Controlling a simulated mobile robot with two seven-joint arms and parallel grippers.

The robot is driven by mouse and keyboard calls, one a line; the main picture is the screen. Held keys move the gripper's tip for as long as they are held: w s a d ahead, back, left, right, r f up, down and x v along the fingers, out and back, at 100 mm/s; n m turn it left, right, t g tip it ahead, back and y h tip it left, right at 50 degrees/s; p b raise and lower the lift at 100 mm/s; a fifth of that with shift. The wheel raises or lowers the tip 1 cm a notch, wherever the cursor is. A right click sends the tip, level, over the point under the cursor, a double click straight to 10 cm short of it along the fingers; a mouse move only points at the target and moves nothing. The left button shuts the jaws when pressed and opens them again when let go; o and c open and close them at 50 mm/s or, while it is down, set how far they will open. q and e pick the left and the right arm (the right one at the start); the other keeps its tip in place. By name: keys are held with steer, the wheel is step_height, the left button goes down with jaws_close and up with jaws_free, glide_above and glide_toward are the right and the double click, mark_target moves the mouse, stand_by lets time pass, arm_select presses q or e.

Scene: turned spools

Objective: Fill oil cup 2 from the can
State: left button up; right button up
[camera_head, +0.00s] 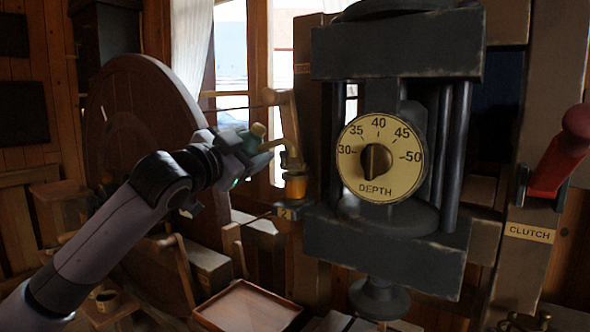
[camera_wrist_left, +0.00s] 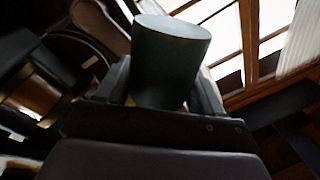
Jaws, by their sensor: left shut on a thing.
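My left gripper (camera_head: 243,152) is shut on the dark green oil can (camera_head: 229,141), left of the machine. In the left wrist view the can (camera_wrist_left: 168,60) is a dark green cylinder between the fingers (camera_wrist_left: 165,95). The can has a brass cap, and its pale spout (camera_head: 272,145) points right, tilted slightly up. Oil cup 2 (camera_head: 297,186) is a small amber cup on the machine's left side, above a plate marked 2 (camera_head: 285,213). My right gripper is not in view.
A cream DEPTH dial (camera_head: 381,158) sits on the dark machine frame (camera_head: 385,250) right of the cup. A red CLUTCH lever (camera_head: 562,150) stands at far right. A large wooden wheel (camera_head: 130,110) is behind my arm. A wooden tray (camera_head: 248,306) lies below.

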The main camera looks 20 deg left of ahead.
arm_select(q)
steer(key=n, duration=0.1)
steer(key=a+r+n, duration=0.1)
steer(key=n, duration=0.1)
steer(key=shift+w+r, duration=0.15)
steer(key=shift+r, duration=0.1)
steer(key=n, duration=0.1)
steer(key=a+r+n, duration=0.1)
steer(key=n, duration=0.1)
steer(key=n+g+y, duration=0.1)
steer(key=shift+w+a+r+n, duration=0.15)
steer(key=shift+w+r+n, duration=0.1)
steer(key=shift+r+n, duration=0.1)
